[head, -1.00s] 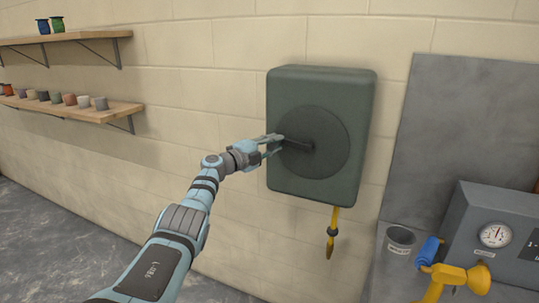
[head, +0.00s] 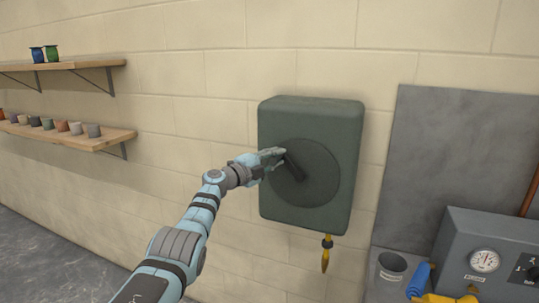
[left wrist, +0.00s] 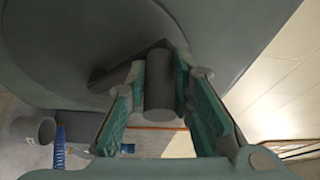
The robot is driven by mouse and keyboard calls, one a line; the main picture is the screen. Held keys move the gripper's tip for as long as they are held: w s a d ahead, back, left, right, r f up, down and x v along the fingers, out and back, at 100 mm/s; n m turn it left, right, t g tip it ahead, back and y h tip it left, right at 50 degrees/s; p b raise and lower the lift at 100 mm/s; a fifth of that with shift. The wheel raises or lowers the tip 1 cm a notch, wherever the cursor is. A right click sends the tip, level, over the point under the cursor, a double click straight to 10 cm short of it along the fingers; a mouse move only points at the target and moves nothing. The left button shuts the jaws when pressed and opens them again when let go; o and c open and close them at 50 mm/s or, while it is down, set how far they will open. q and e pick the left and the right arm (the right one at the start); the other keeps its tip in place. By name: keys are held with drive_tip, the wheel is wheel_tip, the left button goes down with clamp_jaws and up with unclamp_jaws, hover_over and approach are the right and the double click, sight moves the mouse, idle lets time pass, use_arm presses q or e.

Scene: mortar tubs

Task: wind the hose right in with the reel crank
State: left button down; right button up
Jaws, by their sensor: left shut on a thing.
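A dark green hose reel box (head: 312,113) is fixed to the block wall, with a round disc on its front. The dark reel crank (head: 294,168) slants from the disc's middle up and left. My left gripper (head: 279,158) is shut on the crank's end. In the left wrist view the cylindrical crank grip (left wrist: 160,82) stands between the two green-padded fingers of the left gripper (left wrist: 168,92). A short piece of yellow hose (head: 325,258) with a dark collar hangs just below the box. My right gripper is not in view.
Two wooden shelves (head: 75,139) with small pots are on the wall at the left. At the lower right are a grey panel, a grey cup (head: 391,266), a gauge box (head: 486,251), and blue and yellow items.

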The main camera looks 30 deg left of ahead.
use_arm(q)
drive_tip(key=shift+d+r, duration=0.1)
drive_tip(key=shift+r, duration=0.2)
drive_tip(key=c, duration=1.7)
unclamp_jaws()
drive_tip(key=shift+o, duration=1.4)
drive_tip(key=shift+d, duration=0.2)
drive_tip(key=shift+f, duration=0.1)
drive_tip(key=shift+s+a+f, duration=0.1)
drive_tip(key=shift+s+a, duration=0.15)
drive_tip(key=shift+a, duration=0.05)
drive_tip(key=s+a, duration=0.1)
drive_tip(key=s, duration=1)
drive_tip(key=shift+s+a, duration=0.15)
drive_tip(key=shift+a, duration=0.25)
drive_tip(key=shift+f, duration=0.2)
